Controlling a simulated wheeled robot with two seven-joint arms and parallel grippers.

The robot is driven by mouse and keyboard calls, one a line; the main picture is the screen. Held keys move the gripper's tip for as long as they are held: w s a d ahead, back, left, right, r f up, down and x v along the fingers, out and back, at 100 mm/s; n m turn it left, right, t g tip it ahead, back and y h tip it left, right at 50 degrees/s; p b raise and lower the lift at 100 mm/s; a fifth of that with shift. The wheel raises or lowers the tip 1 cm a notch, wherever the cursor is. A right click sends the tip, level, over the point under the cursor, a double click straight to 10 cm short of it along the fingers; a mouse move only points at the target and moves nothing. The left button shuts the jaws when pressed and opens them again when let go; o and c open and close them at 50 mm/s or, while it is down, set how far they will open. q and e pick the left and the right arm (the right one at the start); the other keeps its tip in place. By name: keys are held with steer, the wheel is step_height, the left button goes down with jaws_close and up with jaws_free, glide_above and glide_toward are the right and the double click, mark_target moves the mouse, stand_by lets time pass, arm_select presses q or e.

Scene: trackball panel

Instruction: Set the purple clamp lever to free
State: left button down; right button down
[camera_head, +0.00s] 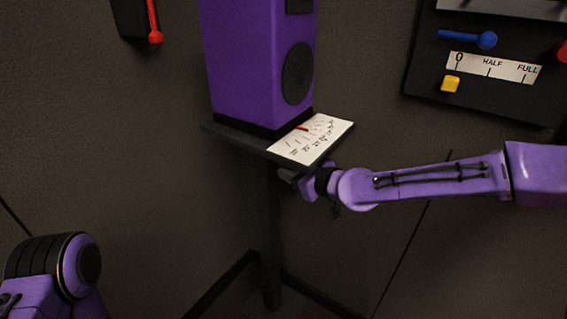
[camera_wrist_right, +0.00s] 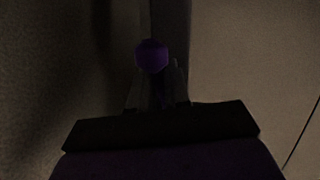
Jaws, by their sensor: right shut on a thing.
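The purple clamp lever shows in the right wrist view as a dark purple knob (camera_wrist_right: 152,55) between my fingertips. My right gripper (camera_head: 288,178) is just below the front right edge of the stand's top in the head view. It also shows in the right wrist view (camera_wrist_right: 157,92), shut on the purple knob. The head view does not show the lever clearly, as the gripper and the stand's top hide it. The picture is too dark to tell the lever's setting. My left gripper is out of view; only part of my left arm shows at bottom left.
A purple box (camera_head: 240,60) with a black disc stands on the dark stand top (camera_head: 225,131). A white scale card (camera_head: 318,150) with a red pointer (camera_head: 301,128) lies beside it. A wall panel (camera_head: 425,75) with a blue lever (camera_head: 470,39) and yellow block (camera_head: 450,84) is upper right.

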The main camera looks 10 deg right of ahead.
steer(key=shift+s+a+m, duration=0.1)
steer(key=shift+m, duration=0.2)
stand_by(0.4)
steer(key=c, duration=1.2)
jaws_free()
steer(key=shift+o, duration=0.2)
steer(key=p+v, duration=0.2)
steer(key=v, duration=0.8)
steer(key=shift+s+r, duration=0.2)
steer(key=shift+d, duration=0.25)
